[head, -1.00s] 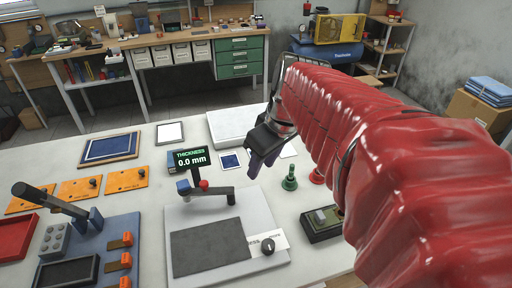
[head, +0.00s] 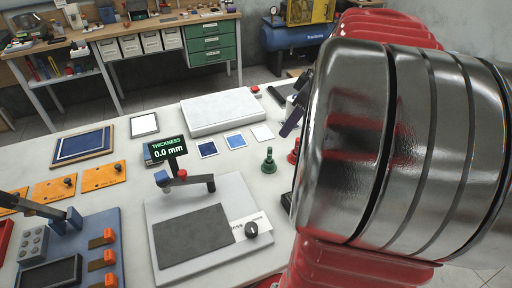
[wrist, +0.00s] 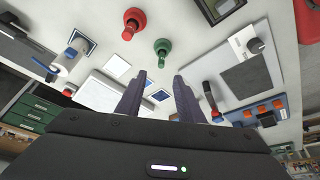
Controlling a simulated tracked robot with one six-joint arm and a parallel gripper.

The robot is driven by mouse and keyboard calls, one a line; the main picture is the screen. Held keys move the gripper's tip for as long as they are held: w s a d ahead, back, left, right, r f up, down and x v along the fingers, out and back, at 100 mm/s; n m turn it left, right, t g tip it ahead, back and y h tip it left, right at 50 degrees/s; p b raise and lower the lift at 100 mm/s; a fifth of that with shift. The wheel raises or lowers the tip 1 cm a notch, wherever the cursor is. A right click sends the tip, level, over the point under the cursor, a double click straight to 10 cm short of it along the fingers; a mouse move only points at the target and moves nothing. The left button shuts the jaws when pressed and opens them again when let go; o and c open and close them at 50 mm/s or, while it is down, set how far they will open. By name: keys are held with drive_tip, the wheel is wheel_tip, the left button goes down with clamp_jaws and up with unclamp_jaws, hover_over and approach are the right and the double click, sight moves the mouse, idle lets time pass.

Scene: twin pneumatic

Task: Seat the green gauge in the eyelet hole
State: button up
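The green gauge (head: 269,158) stands upright on the pale table, right of the thickness device. It also shows in the wrist view (wrist: 162,48), beyond the gap between my fingertips and not touched. A similar red gauge (head: 293,155) stands beside it and shows in the wrist view (wrist: 133,22). My gripper (wrist: 160,76) is open and empty, with its dark purple fingers apart. In the head view, my arm hides most of it; a purple finger (head: 291,122) shows. I cannot identify the eyelet hole in either view.
The thickness device (head: 205,230) with a 0.0 mm display stands left of the gauges. A flat white box (head: 222,110) and small blue cards (head: 236,141) lie behind them. Orange plates (head: 103,176) lie at left. My arm hides the table's right side.

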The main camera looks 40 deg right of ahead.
sight(271, 149)
drive_tip(key=shift+f, duration=0.15)
drive_tip(key=x, duration=0.8)
drive_tip(key=shift+f, duration=0.15)
drive_tip(key=shift+w+a, duration=0.1)
drive_tip(key=shift+x, duration=2.65)
drive_tip(key=shift+w+a, duration=0.1)
drive_tip(key=shift+a, duration=0.05)
drive_tip(key=shift+c, duration=0.7)
clamp_jaws()
